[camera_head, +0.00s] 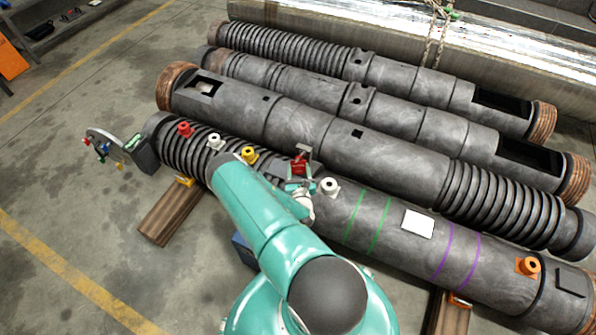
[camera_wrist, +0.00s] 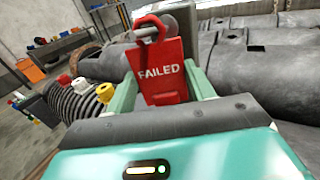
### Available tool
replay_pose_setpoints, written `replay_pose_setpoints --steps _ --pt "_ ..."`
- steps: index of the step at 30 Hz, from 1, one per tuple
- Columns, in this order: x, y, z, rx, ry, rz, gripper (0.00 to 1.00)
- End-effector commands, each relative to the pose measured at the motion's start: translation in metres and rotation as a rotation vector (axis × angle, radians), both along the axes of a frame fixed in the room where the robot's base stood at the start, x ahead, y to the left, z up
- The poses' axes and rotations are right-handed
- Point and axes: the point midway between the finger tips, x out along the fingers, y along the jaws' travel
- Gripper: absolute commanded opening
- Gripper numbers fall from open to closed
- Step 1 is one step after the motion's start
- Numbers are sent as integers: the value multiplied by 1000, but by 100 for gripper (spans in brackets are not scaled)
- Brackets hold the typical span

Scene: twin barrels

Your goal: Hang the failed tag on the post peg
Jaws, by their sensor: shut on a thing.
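The failed tag (camera_wrist: 162,72) is a red plate with white letters reading FAILED and a loop at its top. In the wrist view it stands upright between the two pale green fingers of my gripper (camera_wrist: 163,88), which is shut on it. In the head view the red tag (camera_head: 299,166) shows at the end of my arm, with my gripper (camera_head: 299,183) just below it, above the nearest barrel. A grey upright piece (camera_wrist: 181,18), possibly the post, rises right behind the tag's loop in the wrist view.
The nearest barrel (camera_head: 390,232) carries red (camera_head: 184,129), white, yellow and orange (camera_head: 528,266) fittings beside my arm. Several more barrels lie behind it. A curved bracket with small coloured parts (camera_head: 105,146) sticks out at the left. The floor at left is mostly clear.

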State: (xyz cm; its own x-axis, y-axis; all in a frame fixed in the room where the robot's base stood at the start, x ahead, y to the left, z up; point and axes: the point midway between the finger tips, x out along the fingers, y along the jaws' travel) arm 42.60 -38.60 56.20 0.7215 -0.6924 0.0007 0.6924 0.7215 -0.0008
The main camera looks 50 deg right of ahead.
Motion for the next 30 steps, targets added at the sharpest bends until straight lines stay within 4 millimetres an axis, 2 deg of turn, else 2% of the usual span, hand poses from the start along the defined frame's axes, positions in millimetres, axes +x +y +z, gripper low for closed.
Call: replay_pose_setpoints --steps 13,14,17,26,30 --pt "0 0 0 1 -1 0 34" --pt "0 0 0 1 -1 0 57" --pt "0 0 0 1 -1 0 77" --pt "0 1 0 1 -1 0 79" --pt "-7 8 -1 2 2 1 79"
